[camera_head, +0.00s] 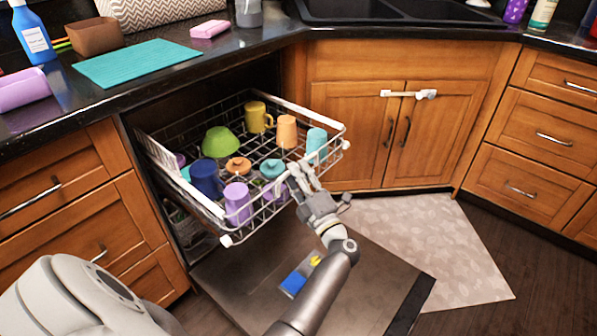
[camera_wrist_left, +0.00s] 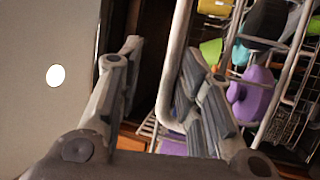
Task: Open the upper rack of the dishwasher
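The dishwasher's upper rack (camera_head: 337,146) stands out of the cavity over the lowered door (camera_head: 375,265). It holds several cups and bowls, including a green bowl (camera_head: 222,142) and a yellow mug (camera_head: 257,117). My left gripper (camera_head: 303,174) is at the front side of the rack, close to its wires. In the left wrist view, the fingers of my left gripper (camera_wrist_left: 163,60) are apart, with a bent rack wire (camera_wrist_left: 178,50) showing between them. I cannot tell whether they touch it. My right gripper is not in view.
A lower rack (camera_head: 185,225) shows partly inside the dishwasher. A blue and yellow item (camera_head: 294,283) lies on the door. Closed cabinets (camera_head: 430,145) with a white latch (camera_head: 408,94) stand behind. A light mat (camera_head: 430,240) covers the floor to the right.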

